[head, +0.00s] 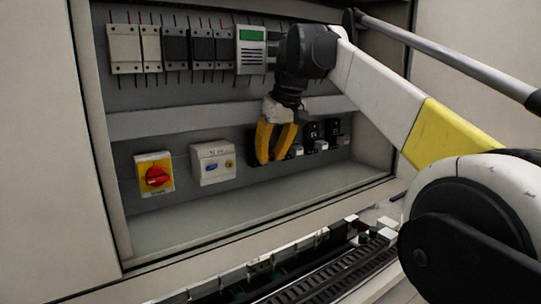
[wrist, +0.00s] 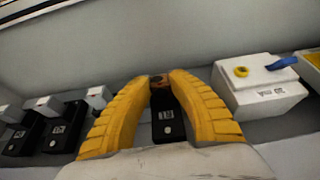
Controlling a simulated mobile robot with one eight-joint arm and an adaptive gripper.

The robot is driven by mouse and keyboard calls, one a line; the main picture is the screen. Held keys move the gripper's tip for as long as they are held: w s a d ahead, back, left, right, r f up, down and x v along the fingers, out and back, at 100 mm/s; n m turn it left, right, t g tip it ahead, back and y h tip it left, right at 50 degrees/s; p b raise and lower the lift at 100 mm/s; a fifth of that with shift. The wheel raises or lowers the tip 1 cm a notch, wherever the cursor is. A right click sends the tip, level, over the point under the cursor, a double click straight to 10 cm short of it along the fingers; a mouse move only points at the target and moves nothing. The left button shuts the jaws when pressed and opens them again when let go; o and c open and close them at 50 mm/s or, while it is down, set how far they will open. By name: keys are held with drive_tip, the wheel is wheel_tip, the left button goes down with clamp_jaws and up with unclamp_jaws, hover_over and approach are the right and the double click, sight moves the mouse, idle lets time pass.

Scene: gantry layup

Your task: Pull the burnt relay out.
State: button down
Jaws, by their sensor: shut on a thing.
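The burnt relay shows in the wrist view as a small brown, darkened block (wrist: 158,80) between the fingertips. My gripper (wrist: 160,82) has yellow ribbed fingers on either side of it, shut on it. The black socket (wrist: 167,122) with a pale label lies between the fingers, next to the relay. I cannot tell whether the relay is still seated in it. In the head view my gripper (head: 272,157) is at the lower row of the cabinet, and its fingers hide the relay.
Pale relays on black sockets (head: 312,134) stand close to the right in the head view. A white breaker box (head: 213,162) and a red rotary switch (head: 156,175) are to the left. Modules with wires (head: 175,48) line the upper row. The cabinet floor (head: 230,215) is clear.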

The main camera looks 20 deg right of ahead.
drive_tip(key=shift+s, duration=0.2)
idle(0.4)
drive_tip(key=shift+s+d+b, duration=0.3)
drive_tip(key=shift+s+d, duration=0.05)
drive_tip(key=shift+s, duration=0.4)
drive_tip(key=shift+s, duration=0.1)
drive_tip(key=shift+s, duration=0.25)
drive_tip(key=shift+d, duration=0.1)
drive_tip(key=shift+s+d, duration=0.25)
drive_tip(key=shift+s, duration=0.6)
drive_tip(key=shift+s+d, duration=0.25)
drive_tip(key=shift+s, duration=0.55)
